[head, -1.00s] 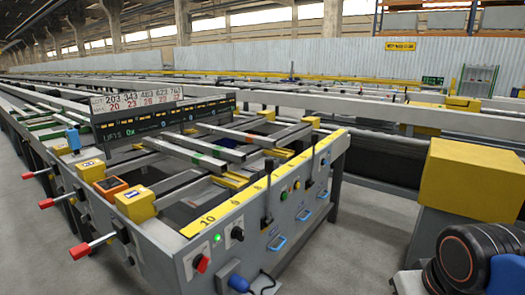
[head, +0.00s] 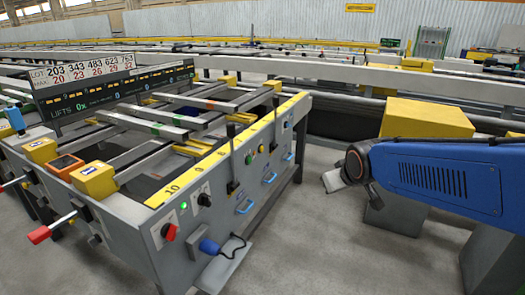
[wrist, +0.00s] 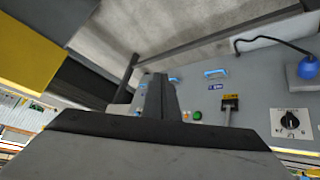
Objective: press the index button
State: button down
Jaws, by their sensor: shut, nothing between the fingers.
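The grey control panel (head: 219,197) has a green button (head: 248,159) and a yellow button (head: 261,148) beside a black lever (head: 231,172). No label I can read marks either as the index button. The green button also shows in the wrist view (wrist: 197,115), just right of my fingers. I cannot tell the gap to the panel.
Blue handles (head: 244,204) stick out below. A yellow-topped block (head: 427,118) stands right. Floor between it and the panel is open.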

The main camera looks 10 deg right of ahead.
aim_at(262, 149)
jog(key=w+a+f+n+t+y, duration=0.1)
jog(key=w+f+n+t, duration=0.1)
jog(key=w, duration=0.8)
jog(key=w+a+f+n+t+y, duration=0.1)
jog(key=w+a+f+t, duration=0.1)
jog(key=w, duration=0.9)
jog(key=w+a+f+n+t+y, duration=0.1)
jog(key=w+f+n+t, duration=0.1)
jog(key=w, duration=0.8)
jog(key=shift+w+a+f+n+y, duration=0.25)
jog(key=shift+f+n+y, duration=0.05)
jog(key=shift+f, duration=0.3)
jog(key=shift+a, duration=0.1)
jog(key=w+a, duration=0.5)
jog(key=a, duration=0.2)
jog(key=shift+w+a, duration=0.15)
jog(key=shift+w, duration=0.05)
dwell(0.5)
jog(key=shift+w+a, duration=0.15)
